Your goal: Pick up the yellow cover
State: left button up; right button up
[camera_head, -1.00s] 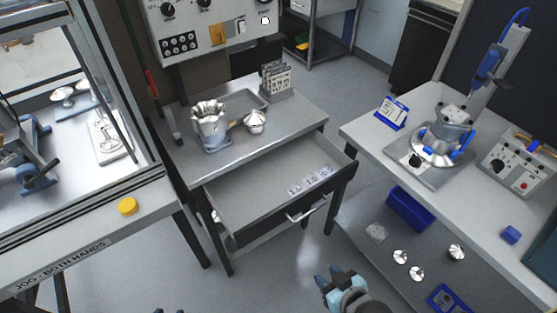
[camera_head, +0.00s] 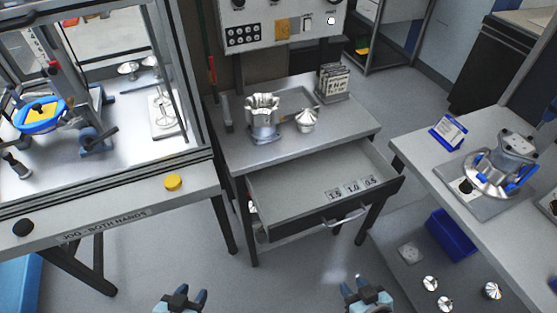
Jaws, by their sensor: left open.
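A yellow piece (camera_head: 42,113) shows inside a blue ring on the device within the framed enclosure at the upper left. A round yellow disc (camera_head: 173,183) sits on the enclosure's front ledge; I cannot tell whether it is a cover or a button. My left gripper (camera_head: 193,293) is at the bottom edge, left of centre, open and empty, well below and apart from both yellow things. My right gripper (camera_head: 355,283) is at the bottom, right of centre, with its fingers apart and nothing visible between them.
The enclosure ledge (camera_head: 105,222) bears a black knob (camera_head: 23,228). A metal housing (camera_head: 263,120) and a cone-shaped part (camera_head: 307,119) stand on the middle bench, whose drawer (camera_head: 320,190) is open. A blue bin (camera_head: 450,236) is at right. Floor between is clear.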

aim_at(37, 113)
jog(key=u, duration=1.4)
jog(key=i+j, duration=0.2)
jog(key=j, duration=0.15)
jog(key=i+j+z, duration=0.1)
jog(key=i+j, duration=0.35)
jog(key=j, duration=0.3)
jog(key=i+j, duration=0.2)
jog(key=j, duration=0.15)
jog(key=z, duration=0.05)
